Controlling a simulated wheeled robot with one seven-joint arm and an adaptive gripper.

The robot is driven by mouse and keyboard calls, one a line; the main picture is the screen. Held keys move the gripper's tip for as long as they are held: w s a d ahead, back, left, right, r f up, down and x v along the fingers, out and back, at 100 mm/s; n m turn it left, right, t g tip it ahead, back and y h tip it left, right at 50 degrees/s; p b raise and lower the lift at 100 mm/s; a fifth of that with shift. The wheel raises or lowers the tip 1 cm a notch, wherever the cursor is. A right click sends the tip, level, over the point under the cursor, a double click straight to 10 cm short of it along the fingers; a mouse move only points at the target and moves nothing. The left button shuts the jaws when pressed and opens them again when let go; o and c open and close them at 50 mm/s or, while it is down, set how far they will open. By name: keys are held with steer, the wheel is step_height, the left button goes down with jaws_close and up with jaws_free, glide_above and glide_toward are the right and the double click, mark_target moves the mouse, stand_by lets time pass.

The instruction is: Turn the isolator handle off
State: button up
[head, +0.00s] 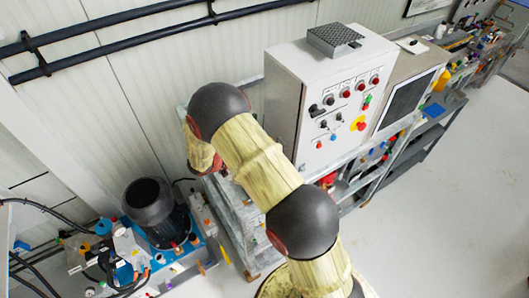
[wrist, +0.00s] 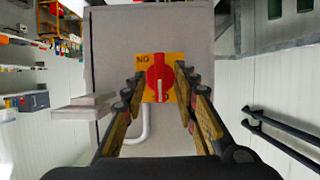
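The isolator handle (wrist: 158,76) is a red knob on a square yellow plate in the wrist view. It stands in line with the picture's vertical, with a white mark on its lower half. Lettering that reads like "NO" shows at the plate's upper left. The plate sits on a grey box face (wrist: 111,38). My gripper (wrist: 160,74) is open, with one finger on each side of the handle and visible gaps between. I cannot tell how deep the fingertips reach. In the head view my arm hides the gripper and the handle.
A grey control cabinet (head: 283,100) with buttons and a red-and-yellow knob (head: 358,123) stands beyond my arm. A dark motor (head: 155,210) stands at lower left. Black pipes (head: 130,42) run along the wall. The floor (head: 450,200) at right is clear.

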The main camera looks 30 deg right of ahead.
steer(key=v, duration=1.1)
steer(key=shift+a, duration=0.4)
steer(key=shift+r, duration=0.1)
